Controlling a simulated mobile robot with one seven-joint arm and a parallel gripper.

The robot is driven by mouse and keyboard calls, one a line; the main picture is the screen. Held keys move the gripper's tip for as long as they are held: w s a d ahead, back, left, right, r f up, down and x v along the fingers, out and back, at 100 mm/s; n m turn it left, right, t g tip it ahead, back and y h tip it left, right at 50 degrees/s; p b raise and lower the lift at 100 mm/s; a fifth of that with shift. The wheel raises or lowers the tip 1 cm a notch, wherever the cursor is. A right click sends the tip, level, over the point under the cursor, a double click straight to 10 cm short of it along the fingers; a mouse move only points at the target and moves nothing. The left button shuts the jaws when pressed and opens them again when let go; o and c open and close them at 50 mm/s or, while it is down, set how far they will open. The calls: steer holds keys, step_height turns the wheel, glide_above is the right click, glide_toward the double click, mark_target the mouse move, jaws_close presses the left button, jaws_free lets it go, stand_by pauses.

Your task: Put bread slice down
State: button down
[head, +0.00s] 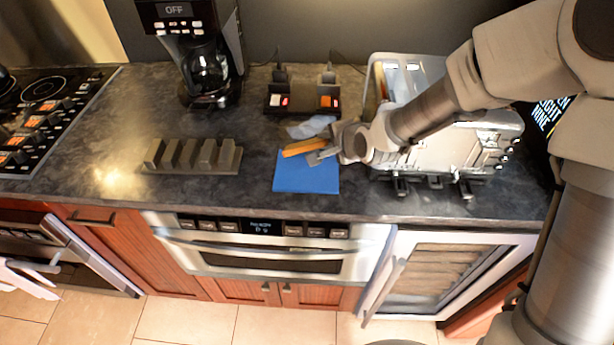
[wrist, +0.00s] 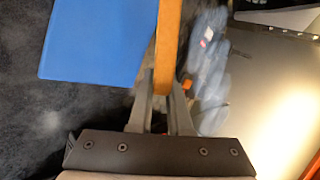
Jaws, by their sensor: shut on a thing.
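My gripper (head: 322,155) is shut on an orange-brown bread slice (head: 303,147). In the head view the slice sits at the back edge of a blue mat (head: 306,178), and I cannot tell whether it touches the mat. In the wrist view the slice (wrist: 168,45) shows edge-on between the two fingers (wrist: 163,105), and the blue mat (wrist: 92,40) lies to its left.
A grey slotted rack (head: 192,157) is to the left. A coffee maker (head: 205,60) and a black charging station (head: 302,97) stand behind. A crumpled bluish item (head: 310,127) lies just behind the slice.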

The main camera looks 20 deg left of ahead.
steer(key=shift+f+b, duration=0.35)
steer(key=shift+f, duration=0.55)
steer(key=c, duration=1)
jaws_free()
steer(key=shift+r, duration=0.15)
steer(key=shift+p+v, duration=3.15)
steer(key=shift+v, duration=0.8)
